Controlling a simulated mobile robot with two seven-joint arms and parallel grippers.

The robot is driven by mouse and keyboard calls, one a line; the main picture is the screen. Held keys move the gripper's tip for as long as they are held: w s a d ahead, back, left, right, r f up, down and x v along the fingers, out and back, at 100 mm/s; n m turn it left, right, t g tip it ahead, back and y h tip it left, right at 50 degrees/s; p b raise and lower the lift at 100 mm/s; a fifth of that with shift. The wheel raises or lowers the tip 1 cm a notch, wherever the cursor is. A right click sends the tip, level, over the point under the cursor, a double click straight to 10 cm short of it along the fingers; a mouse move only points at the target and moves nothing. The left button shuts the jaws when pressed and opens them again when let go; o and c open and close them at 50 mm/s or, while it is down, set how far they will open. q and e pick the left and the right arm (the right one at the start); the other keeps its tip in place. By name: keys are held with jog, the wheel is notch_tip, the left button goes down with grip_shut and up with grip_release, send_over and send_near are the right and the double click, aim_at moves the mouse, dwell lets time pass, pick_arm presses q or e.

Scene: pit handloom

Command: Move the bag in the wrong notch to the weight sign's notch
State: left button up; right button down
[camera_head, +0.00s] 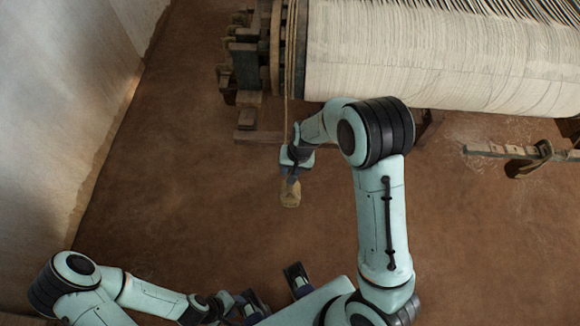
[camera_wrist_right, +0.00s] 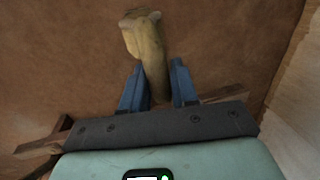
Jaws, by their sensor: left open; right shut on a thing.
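A small tan cloth bag (camera_head: 290,194) hangs below my right gripper (camera_head: 291,177) in the head view. In the right wrist view the bag (camera_wrist_right: 145,40) stands out past the blue fingers of the right gripper (camera_wrist_right: 158,72), which are shut on its narrower part. A thin cord runs down from the loom's left end to near this gripper; I cannot tell whether it is tied to the bag. My left gripper (camera_head: 273,291) is open and empty at the bottom of the head view. I cannot make out the weight sign or the notches.
The loom's roller of pale cloth (camera_head: 440,55) fills the top right. A stepped wooden frame (camera_head: 243,65) stands at its left end. A wooden bar (camera_head: 510,153) lies at the right. The brown floor (camera_head: 180,170) is clear at left, up to a pale wall (camera_head: 60,110).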

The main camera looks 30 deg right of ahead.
jog(key=shift+s+a+r, duration=0.1)
jog(key=shift+s+a, duration=0.45)
jog(key=shift+s, duration=0.3)
jog(key=shift+s+a, duration=0.55)
jog(key=shift+s, duration=0.3)
pick_arm(q)
jog(key=shift+w+r+p, duration=0.25)
jog(key=shift+r+p, duration=0.35)
jog(key=shift+r, duration=0.05)
jog(key=shift+w+r+p, duration=0.2)
jog(key=shift+r+p, duration=0.35)
jog(key=shift+r, duration=0.05)
pick_arm(e)
jog(key=s+a, duration=0.5)
jog(key=s, duration=0.3)
jog(key=shift+r, duration=0.45)
jog(key=shift+s, duration=0.15)
